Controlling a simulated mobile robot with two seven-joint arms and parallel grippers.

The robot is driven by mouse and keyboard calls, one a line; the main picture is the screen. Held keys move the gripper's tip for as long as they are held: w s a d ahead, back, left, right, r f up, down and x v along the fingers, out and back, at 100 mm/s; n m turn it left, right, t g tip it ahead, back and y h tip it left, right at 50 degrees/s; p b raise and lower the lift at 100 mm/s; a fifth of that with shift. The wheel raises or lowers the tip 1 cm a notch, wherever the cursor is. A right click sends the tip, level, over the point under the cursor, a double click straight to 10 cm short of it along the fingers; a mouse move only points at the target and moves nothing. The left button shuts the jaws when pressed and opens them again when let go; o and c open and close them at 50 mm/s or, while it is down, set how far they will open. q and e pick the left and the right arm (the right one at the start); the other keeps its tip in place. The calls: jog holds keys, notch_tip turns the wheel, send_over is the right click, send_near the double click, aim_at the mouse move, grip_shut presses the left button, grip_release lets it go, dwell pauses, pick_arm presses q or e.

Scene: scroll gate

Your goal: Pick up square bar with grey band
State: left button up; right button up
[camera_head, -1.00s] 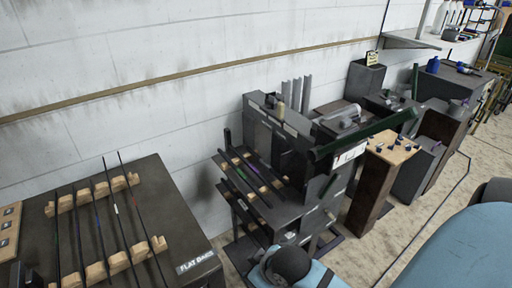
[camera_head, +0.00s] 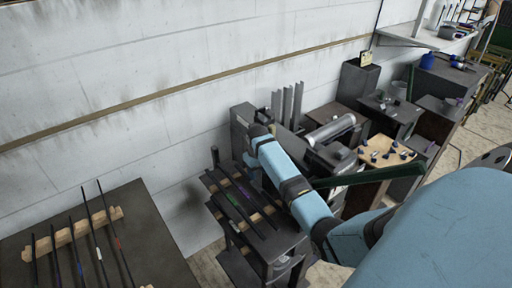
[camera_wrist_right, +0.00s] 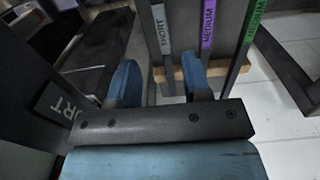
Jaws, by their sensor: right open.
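In the right wrist view, the square bar with the grey band (camera_wrist_right: 161,30) is dark and its band reads SHORT. It rests on a wooden support and runs down the picture between my right gripper's fingers (camera_wrist_right: 160,78). The fingers are apart, with no visible contact on the bar. Whether they are above it or around it I cannot tell. In the head view my right arm reaches over the bar rack (camera_head: 275,245), and the arm hides part of that area. My left gripper is not in view.
Beside it lie a purple-banded bar (camera_wrist_right: 207,28) marked MEDIUM and a green-banded bar (camera_wrist_right: 250,22). In the head view, a table of flat bars (camera_head: 150,225) stands at left, a long green bar (camera_head: 350,179) sticks out at right, and the wall is behind.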

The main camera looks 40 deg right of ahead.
aim_at(257, 185)
jog(key=shift+w+d, duration=0.25)
jog(key=shift+w, duration=0.1)
jog(key=f, duration=0.7)
jog(key=shift+s+a+f+p, duration=0.1)
jog(key=shift+s+a+p, duration=0.1)
jog(key=shift+a+p, duration=0.2)
jog(key=shift+d, duration=0.1)
grip_shut()
